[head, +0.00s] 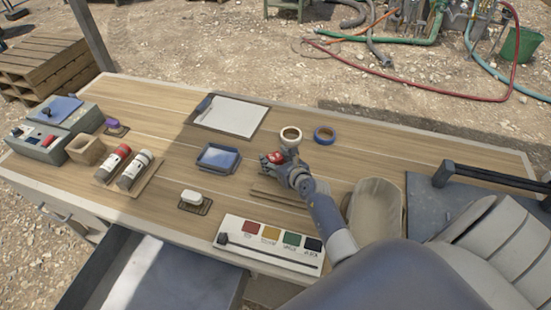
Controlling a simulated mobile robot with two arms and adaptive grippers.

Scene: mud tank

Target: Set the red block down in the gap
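My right gripper (283,165) reaches over the middle of the table from the lower right. A small red block (273,157) shows at its fingertips, and the fingers appear closed on it. The gripper and wrist hide part of the block and the table under it. Wooden strips (272,194) lie on the table just in front of the gripper, partly covered by my arm. I cannot clearly make out a gap there. My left gripper is out of view.
A blue tray (218,157) lies left of the gripper. White (290,136) and blue (325,134) tape rolls lie behind it. A colour card (270,241) is in front, and a beige bin (375,208) stands right of my arm. Bare wood lies behind the tape rolls.

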